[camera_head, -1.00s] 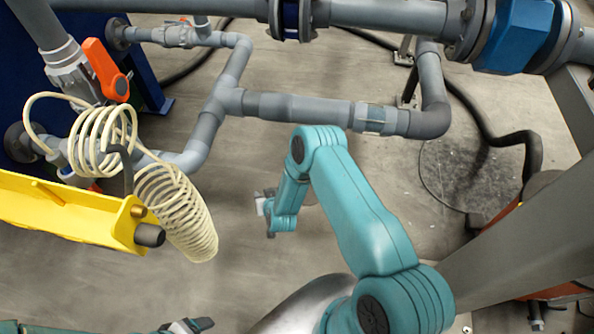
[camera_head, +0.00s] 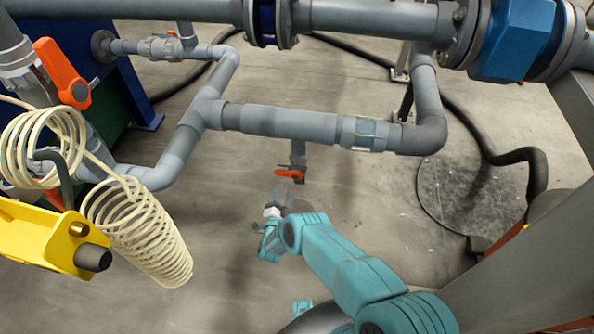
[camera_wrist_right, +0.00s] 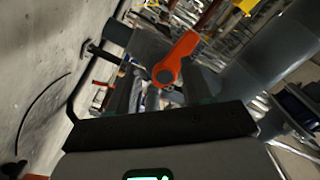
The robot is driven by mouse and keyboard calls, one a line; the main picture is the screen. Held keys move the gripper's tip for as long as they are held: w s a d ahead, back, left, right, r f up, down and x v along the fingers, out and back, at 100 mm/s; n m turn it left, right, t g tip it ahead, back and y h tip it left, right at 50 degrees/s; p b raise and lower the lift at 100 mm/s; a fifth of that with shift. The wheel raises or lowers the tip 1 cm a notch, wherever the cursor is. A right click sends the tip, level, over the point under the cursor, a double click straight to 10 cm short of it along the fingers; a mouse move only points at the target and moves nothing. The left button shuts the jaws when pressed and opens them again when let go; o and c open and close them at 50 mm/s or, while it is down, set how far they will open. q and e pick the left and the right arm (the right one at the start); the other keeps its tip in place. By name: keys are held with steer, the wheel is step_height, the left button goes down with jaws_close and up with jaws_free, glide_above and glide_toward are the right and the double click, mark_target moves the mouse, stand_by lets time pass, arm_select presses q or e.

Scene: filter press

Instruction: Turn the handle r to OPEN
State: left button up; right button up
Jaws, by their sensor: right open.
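An orange valve handle (camera_head: 290,173) sits on a short grey pipe stub hanging below the middle horizontal pipe. It also shows in the right wrist view, where the handle (camera_wrist_right: 180,57) points up and to the right from its round hub. My right gripper (camera_head: 283,192) is open just below the handle in the head view, its fingers pointing up toward it. Contact is not visible. A second orange handle (camera_head: 63,73) is on the valve at the upper left. I cannot read which handle carries the label r. My left gripper is not in view.
The grey horizontal pipe (camera_head: 275,121) runs above the handle. A cream coiled hose (camera_head: 140,232) and a yellow beam (camera_head: 35,238) are at the left. A blue valve body (camera_head: 512,40) is at the upper right. Concrete floor lies open below the pipe.

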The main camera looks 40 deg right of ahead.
mark_target(285, 175)
steer(key=w+d+m+b, duration=0.1)
steer(key=m, duration=0.1)
steer(key=w+d+r+m+b, duration=0.1)
steer(key=w+d+m, duration=0.1)
steer(key=m, duration=0.1)
steer(key=w+d+r+m, duration=0.1)
steer(key=w+m, duration=0.1)
steer(key=m, duration=0.1)
steer(key=shift+w+d+b, duration=0.1)
steer(key=shift+d+b, duration=0.2)
steer(key=shift+b, duration=0.1)
steer(key=shift+w+d+r, duration=0.2)
steer(key=shift+d, duration=0.05)
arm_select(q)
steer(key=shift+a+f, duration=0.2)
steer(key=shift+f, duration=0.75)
arm_select(e)
steer(key=shift+r, duration=0.1)
